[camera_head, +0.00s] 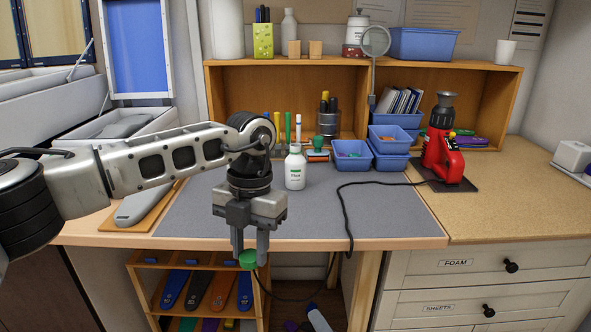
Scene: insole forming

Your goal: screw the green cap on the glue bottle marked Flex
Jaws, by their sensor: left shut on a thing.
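The white glue bottle marked Flex (295,170) stands upright on the grey mat, right of and behind my left gripper. Its top is white and narrow, with no green cap on it. My left gripper (249,262) points down in front of the table's front edge. It is shut on the green cap (248,259), which shows between its fingertips, apart from the bottle. My right gripper is not in view.
The grey mat (390,212) is mostly clear, with a black cable (345,205) crossing its right part. Blue bins (352,155) and a red heat tool (441,155) stand at the back right. A shelf of insoles (210,290) is below the table.

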